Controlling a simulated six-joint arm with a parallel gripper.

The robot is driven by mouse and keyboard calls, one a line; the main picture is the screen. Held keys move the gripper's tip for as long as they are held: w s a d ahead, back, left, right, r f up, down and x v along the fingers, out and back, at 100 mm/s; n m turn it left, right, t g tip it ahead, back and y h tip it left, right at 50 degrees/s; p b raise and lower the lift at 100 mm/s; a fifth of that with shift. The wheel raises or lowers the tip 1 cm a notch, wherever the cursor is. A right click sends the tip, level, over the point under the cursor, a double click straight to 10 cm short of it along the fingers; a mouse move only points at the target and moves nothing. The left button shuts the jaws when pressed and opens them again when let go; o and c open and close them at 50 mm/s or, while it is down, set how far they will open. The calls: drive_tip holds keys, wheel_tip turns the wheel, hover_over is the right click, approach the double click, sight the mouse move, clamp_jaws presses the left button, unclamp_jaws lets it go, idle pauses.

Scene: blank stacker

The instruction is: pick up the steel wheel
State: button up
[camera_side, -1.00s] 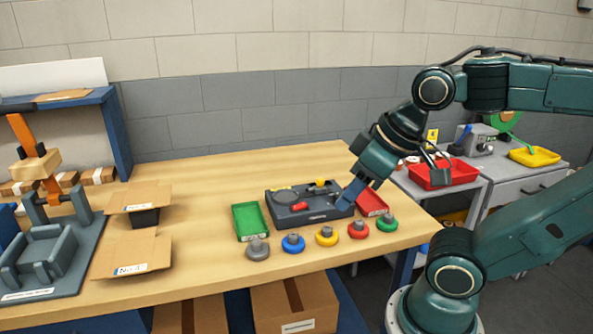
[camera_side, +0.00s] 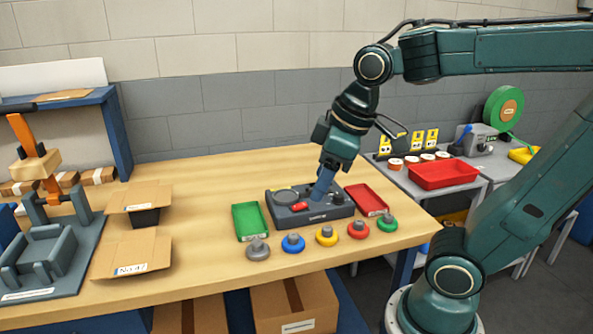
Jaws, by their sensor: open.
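The steel wheel (camera_side: 257,249) is a grey disc with a raised hub. It sits on the wooden table near the front edge, leftmost in a row of coloured wheels. My gripper (camera_side: 320,196) is open and points down over the dark grey device, up and to the right of the steel wheel and apart from it. The blue fingers cover part of the device; the gap between them is hard to see from this side.
Blue (camera_side: 293,243), yellow (camera_side: 326,235), red (camera_side: 358,229) and green (camera_side: 387,222) wheels stand in the row. Behind them are a green tray (camera_side: 249,221), the grey device (camera_side: 285,214) and a red tray (camera_side: 366,199). Cardboard boxes (camera_side: 133,252) lie left. The table's middle left is clear.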

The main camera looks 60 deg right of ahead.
drive_tip(key=w+d+f+n+g, duration=0.1)
drive_tip(key=w+f+n, duration=0.3)
drive_tip(key=w, duration=0.4)
drive_tip(key=w+d+f+n+g, duration=0.2)
drive_tip(key=w+n, duration=0.4)
drive_tip(key=w, duration=0.3)
wheel_tip(320, 180, down, 3)
drive_tip(key=shift+w+r+g, duration=0.15)
drive_tip(key=shift+r+g, duration=0.05)
drive_tip(key=shift+g, duration=0.4)
drive_tip(key=shift+f, duration=0.1)
hover_over(257, 242)
drive_tip(key=shift+f, duration=4.15)
drive_tip(key=shift+f, duration=0.1)
drive_tip(key=shift+f, duration=2.5)
